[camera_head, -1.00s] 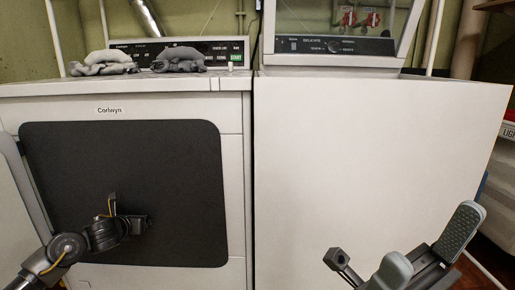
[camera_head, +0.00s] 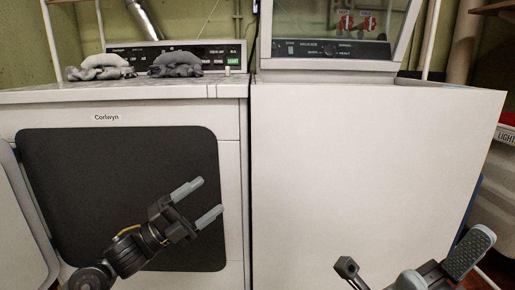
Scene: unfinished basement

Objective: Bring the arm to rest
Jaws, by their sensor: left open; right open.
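My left gripper (camera_head: 205,205) is open and empty, its two grey fingers pointing to the upper right. It shows in front of the dark door panel (camera_head: 110,180) of the left machine (camera_head: 232,165). My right gripper (camera_head: 440,265) is open and empty at the lower right corner, partly cut off by the bottom edge of the picture. It shows low in front of the right side of the right machine (camera_head: 360,170).
Two crumpled grey cloths, one on the left (camera_head: 101,67) and one on the right (camera_head: 176,65), lie on the left machine's top. A small white object (camera_head: 227,71) stands beside them. The right machine's lid (camera_head: 333,30) is raised. A white bin (camera_head: 498,180) stands at far right.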

